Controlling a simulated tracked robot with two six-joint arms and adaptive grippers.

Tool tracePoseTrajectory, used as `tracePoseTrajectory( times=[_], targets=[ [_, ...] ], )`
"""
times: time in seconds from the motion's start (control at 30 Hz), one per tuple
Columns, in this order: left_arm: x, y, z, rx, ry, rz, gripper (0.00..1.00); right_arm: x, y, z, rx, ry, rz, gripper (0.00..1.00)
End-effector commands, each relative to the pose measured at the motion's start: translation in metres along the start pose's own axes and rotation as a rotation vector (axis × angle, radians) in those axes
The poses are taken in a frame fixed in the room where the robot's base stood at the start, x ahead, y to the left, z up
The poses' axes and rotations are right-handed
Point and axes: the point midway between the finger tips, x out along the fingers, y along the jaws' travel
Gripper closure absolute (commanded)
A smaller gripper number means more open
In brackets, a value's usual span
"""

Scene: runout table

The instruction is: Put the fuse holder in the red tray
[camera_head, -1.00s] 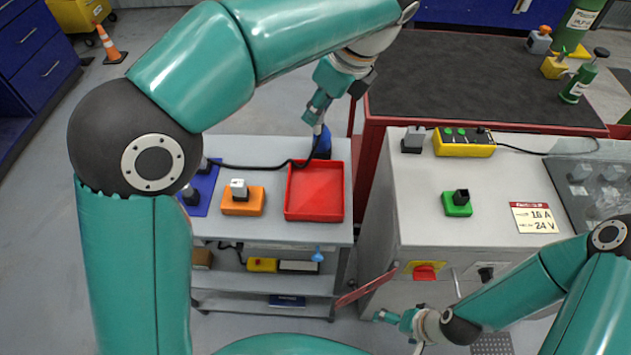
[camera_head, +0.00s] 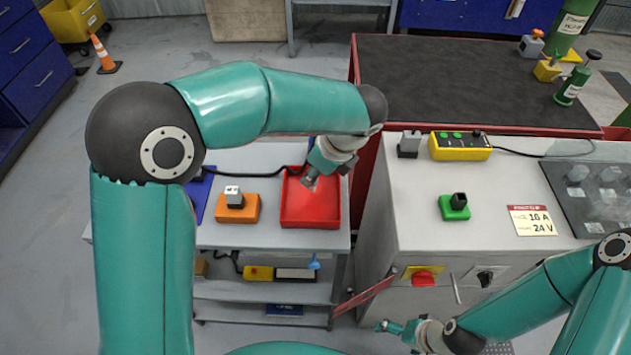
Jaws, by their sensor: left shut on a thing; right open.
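The red tray (camera_head: 290,220) lies on the grey cart, with its rim raised around a flat floor. I cannot tell whether the piece touches the tray floor. My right gripper (camera_head: 385,326) is open and empty, low in front of the grey cabinet.
An orange block with a grey top (camera_head: 237,207) sits left of the tray. A black cable (camera_head: 245,174) runs behind it.

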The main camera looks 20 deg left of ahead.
Motion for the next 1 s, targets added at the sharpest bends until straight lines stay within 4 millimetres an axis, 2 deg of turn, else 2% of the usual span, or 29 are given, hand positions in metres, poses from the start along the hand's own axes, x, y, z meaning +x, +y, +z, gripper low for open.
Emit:
tracePoseTrajectory(
  times=[0.1, 0.2, 0.6, 0.63, 0.73, 0.77, 1.0],
  targets=[
    [0.018, 0.001, -0.007, 0.002, -0.002, 0.005, 1.00, -0.001, 0.000, 0.000, 0.000, 0.000, 0.000, 0.02],
    [0.028, 0.001, -0.011, 0.001, -0.001, 0.004, 1.00, -0.001, 0.000, 0.000, 0.000, 0.000, 0.000, 0.02],
    [0.033, 0.001, -0.014, 0.001, -0.001, 0.002, 1.00, 0.002, 0.001, 0.000, 0.000, 0.000, 0.000, 0.02],
    [0.032, 0.000, -0.013, 0.000, -0.001, 0.002, 0.72, 0.001, 0.000, 0.000, 0.000, 0.000, 0.000, 0.02],
    [0.032, 0.000, -0.013, 0.001, -0.001, 0.002, 0.56, 0.000, 0.000, 0.000, 0.000, 0.000, 0.000, 0.02],
    [0.032, 0.000, -0.013, 0.001, -0.001, 0.002, 0.52, 0.000, 0.000, 0.000, 0.000, 0.000, 0.000, 0.02],
    [0.032, 0.000, -0.013, 0.001, -0.001, 0.002, 0.52, 0.000, 0.000, 0.000, 0.000, 0.000, 0.000, 0.02]
  ],
)
